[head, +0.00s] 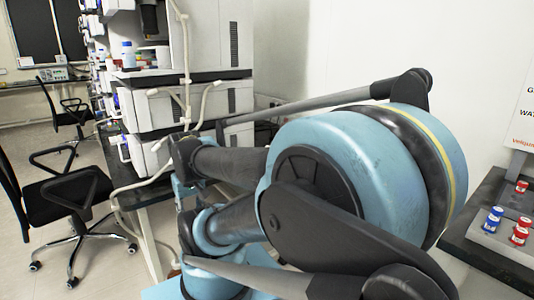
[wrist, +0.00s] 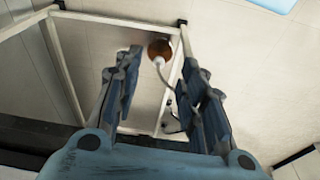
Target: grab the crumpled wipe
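I cannot make out the crumpled wipe in either view. My gripper (wrist: 162,60) shows in the wrist view with its two blue-grey fingers spread apart and nothing held between them. Beyond the fingers are pale floor tiles and a white frame. A small pale shape at the right finger's inner side is partly hidden and too unclear to name. In the head view my blue and black arm fills the middle and right and hides much of the scene; the gripper's fingers cannot be made out there.
A brown round object (wrist: 160,49) with a pale cable lies beyond the fingers. The head view shows white instruments (head: 190,105) on a bench, black chairs (head: 75,195) at left, and red- and blue-capped vials (head: 520,232) on a tray at right. Floor at left is partly free.

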